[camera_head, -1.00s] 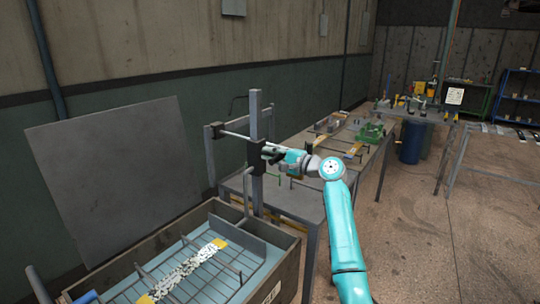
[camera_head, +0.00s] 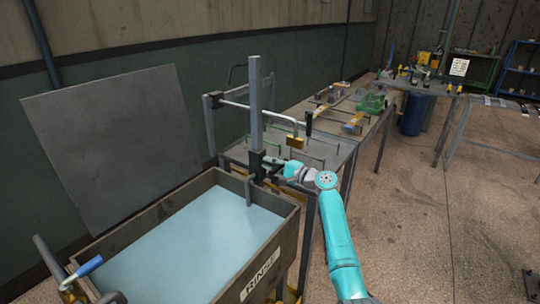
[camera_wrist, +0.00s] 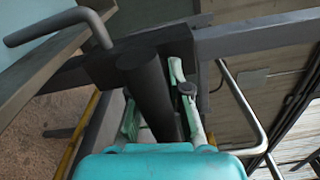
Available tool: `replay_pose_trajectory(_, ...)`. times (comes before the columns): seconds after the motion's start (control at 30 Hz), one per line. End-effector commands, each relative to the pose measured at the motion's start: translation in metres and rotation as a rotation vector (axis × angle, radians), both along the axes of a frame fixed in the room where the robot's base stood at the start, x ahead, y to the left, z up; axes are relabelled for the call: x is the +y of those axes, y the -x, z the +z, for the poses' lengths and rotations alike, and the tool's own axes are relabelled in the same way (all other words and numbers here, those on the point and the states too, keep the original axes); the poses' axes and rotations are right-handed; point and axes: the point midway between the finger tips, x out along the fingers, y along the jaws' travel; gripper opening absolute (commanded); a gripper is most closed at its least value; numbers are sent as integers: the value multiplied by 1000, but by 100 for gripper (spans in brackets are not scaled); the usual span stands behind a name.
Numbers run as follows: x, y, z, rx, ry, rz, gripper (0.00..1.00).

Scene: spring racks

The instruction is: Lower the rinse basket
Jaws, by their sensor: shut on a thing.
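The rinse tank (camera_head: 264,279) is a brown box with a label reading RINSE, filled with pale blue liquid (camera_head: 190,240). The rinse basket is not visible; the liquid's surface hides whatever is below it. A grey upright post (camera_head: 256,105) stands behind the tank, with a dark sliding block (camera_head: 256,162) low on it. A grey bent hanger (camera_head: 248,188) reaches from the block down over the tank's back wall. My gripper (camera_head: 271,168) is at the block. In the wrist view its fingers are shut around a thick black handle (camera_wrist: 150,88).
A large grey panel (camera_head: 105,155) stands behind the tank. A bench (camera_head: 330,155) with racks and tools lies just beyond the post. A blue-handled tool (camera_head: 88,266) sits at the tank's near left corner. Open floor (camera_head: 430,220) is on the right.

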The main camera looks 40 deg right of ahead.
Motion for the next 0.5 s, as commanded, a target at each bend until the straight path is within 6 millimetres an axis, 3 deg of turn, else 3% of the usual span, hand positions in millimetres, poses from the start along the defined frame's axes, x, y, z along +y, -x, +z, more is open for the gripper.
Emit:
replay_pose_trajectory(0.47,0,1,-11,8,-1,0,0)
replay_pose_trajectory(0.5,0,1,-11,8,-2,0,26)
